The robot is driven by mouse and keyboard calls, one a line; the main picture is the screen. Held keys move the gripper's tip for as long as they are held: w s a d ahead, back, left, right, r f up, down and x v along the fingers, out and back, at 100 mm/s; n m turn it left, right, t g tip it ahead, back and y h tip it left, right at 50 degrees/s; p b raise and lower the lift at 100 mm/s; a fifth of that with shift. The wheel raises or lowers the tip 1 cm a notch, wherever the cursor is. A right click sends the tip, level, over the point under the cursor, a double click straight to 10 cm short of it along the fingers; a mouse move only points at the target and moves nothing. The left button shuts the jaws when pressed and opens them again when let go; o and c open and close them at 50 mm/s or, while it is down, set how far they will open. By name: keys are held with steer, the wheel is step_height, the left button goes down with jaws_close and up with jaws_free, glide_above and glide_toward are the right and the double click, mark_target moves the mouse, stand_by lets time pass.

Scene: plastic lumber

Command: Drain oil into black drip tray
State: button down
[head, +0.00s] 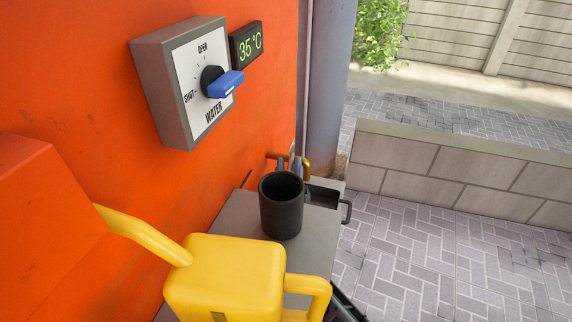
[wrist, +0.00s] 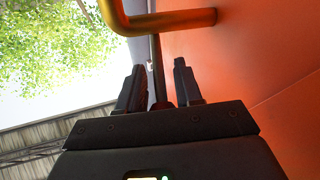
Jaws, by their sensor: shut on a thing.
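My gripper (wrist: 158,72) shows in the wrist view, its two black fingers shut on a narrow dark, reddish piece between them. A brass pipe (wrist: 170,21) comes out of the orange wall just beyond the fingertips and bends away. In the head view this brass pipe (head: 306,168) is small, behind the mug, with bluish-grey parts beside it. A black tray (head: 323,197) with a side handle stands below it at the far end of a grey bench, partly hidden by the mug. I cannot see any oil or the tray's bottom.
A black mug (head: 281,208) stands on the grey bench (head: 235,222). A yellow can (head: 225,280) with spout and handle fills the near foreground. A water control box (head: 190,85) with blue knob (head: 224,83) and a 35 °C display (head: 246,43) are on the wall. Paving lies open right.

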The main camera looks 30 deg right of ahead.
steer(key=n+t+y+b, duration=0.1)
steer(key=y, duration=0.1)
steer(key=d+n+t+y+b, duration=0.1)
steer(key=y+b, duration=0.1)
steer(key=s+d+n+t+y+b, duration=0.1)
steer(key=y+b, duration=0.1)
steer(key=y, duration=0.1)
steer(key=shift+s+n, duration=0.1)
steer(key=shift+n, duration=0.3)
steer(key=shift+r, duration=0.15)
steer(key=c, duration=0.8)
jaws_free()
steer(key=shift+p+v, duration=0.3)
steer(key=shift+v, duration=3.7)
steer(key=shift+c, duration=0.4)
